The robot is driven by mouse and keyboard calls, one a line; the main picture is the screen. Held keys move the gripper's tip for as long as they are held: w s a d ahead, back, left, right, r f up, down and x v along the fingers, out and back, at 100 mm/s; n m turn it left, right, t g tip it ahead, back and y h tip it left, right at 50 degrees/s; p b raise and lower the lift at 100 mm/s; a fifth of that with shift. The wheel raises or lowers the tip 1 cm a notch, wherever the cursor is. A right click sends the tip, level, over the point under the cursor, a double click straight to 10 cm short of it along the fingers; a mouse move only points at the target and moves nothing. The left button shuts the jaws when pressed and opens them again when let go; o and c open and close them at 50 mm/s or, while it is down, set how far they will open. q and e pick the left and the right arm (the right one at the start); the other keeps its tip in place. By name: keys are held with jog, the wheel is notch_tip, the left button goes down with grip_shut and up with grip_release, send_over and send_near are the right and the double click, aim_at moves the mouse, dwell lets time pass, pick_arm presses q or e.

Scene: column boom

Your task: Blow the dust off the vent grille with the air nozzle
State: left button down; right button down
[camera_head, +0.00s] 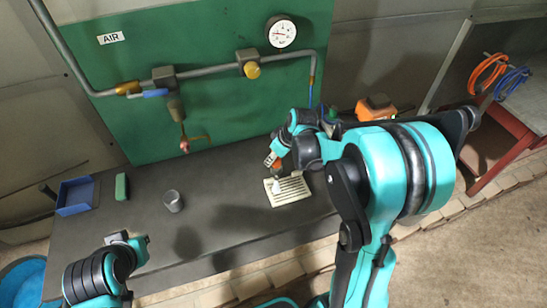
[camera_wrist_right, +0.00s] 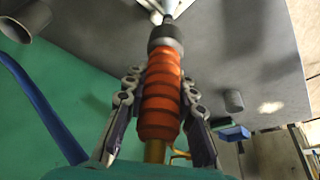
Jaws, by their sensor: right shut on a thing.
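The vent grille (camera_head: 296,192), a cream slotted plate, lies on the dark bench. A white patch covers its left part; I cannot tell whether it is dust or air. My right gripper (camera_head: 276,158) is just above the grille's far edge, shut on the air nozzle. In the right wrist view the fingers of my right gripper (camera_wrist_right: 160,95) clasp the orange ribbed body of the air nozzle (camera_wrist_right: 162,90). Its black collar and pale tip point away toward the bench. My left gripper (camera_head: 128,243) is at the lower left, empty-looking, its fingers unclear.
On the bench (camera_head: 225,230) stand a grey cup (camera_head: 173,201), a green block (camera_head: 122,187) and a blue tray (camera_head: 75,196). Behind is a green panel (camera_head: 215,60) with pipes and a gauge (camera_head: 281,31). A blue hose (camera_wrist_right: 45,115) runs left of the nozzle.

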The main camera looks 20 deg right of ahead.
dwell(0.4)
notch_tip(320, 180, up, 6)
jog(key=p, duration=0.4)
dwell(0.3)
jog(key=shift+d, duration=0.1)
